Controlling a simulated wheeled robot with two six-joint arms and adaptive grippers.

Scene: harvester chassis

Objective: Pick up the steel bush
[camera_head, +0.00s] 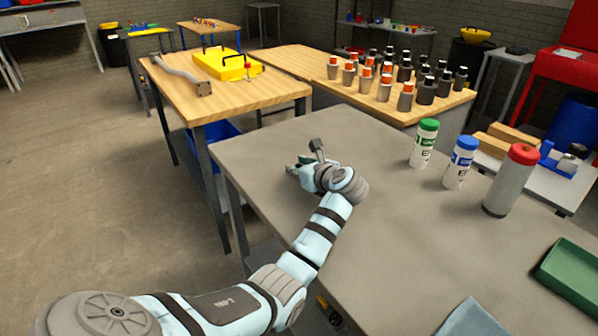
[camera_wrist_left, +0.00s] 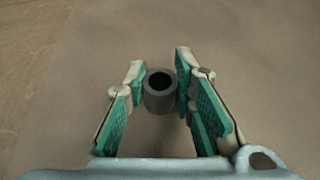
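The steel bush (camera_wrist_left: 159,94) is a short dark grey cylinder with a round hole in its top. In the left wrist view it stands upright on the grey table (camera_wrist_left: 85,75), between the fingertips of my left gripper (camera_wrist_left: 160,80). The green-padded fingers are apart on either side of it, very close; I cannot tell whether either touches it. In the head view my left gripper (camera_head: 300,168) is low over the grey table near its far left part, and the bush is hidden there. My right gripper is not in view.
On the right of the table stand a green-capped bottle (camera_head: 424,145), a blue-capped bottle (camera_head: 460,163) and a red-capped bottle (camera_head: 511,181). A green tray (camera_head: 572,272) and a blue cloth (camera_head: 470,318) lie nearer. The middle of the table is clear.

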